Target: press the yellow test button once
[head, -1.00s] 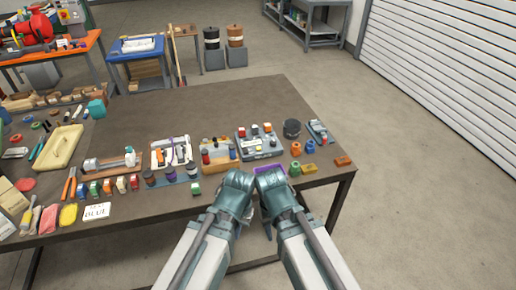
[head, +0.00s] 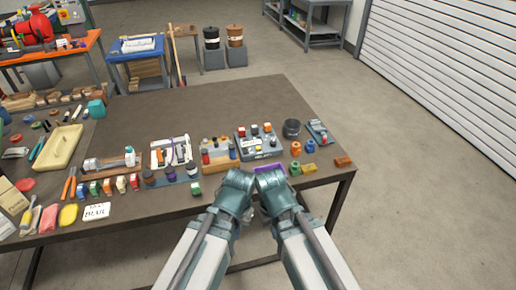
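A grey button box (head: 245,149) sits near the front right of the brown table. It carries small red, orange and white parts and a small yellow spot (head: 258,149) that looks like the yellow button. My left gripper (head: 238,178) and my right gripper (head: 269,180) are side by side at the table's front edge, just in front of the box and apart from it. Their fingers are hidden behind the wrists, so I cannot tell whether they are open or shut.
A wooden block with coloured pegs (head: 220,165) stands left of the box. A dark cup (head: 291,128) and a small grey device (head: 318,131) stand to the right. A purple piece (head: 272,170) lies by my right gripper. The table's back middle (head: 200,115) is clear.

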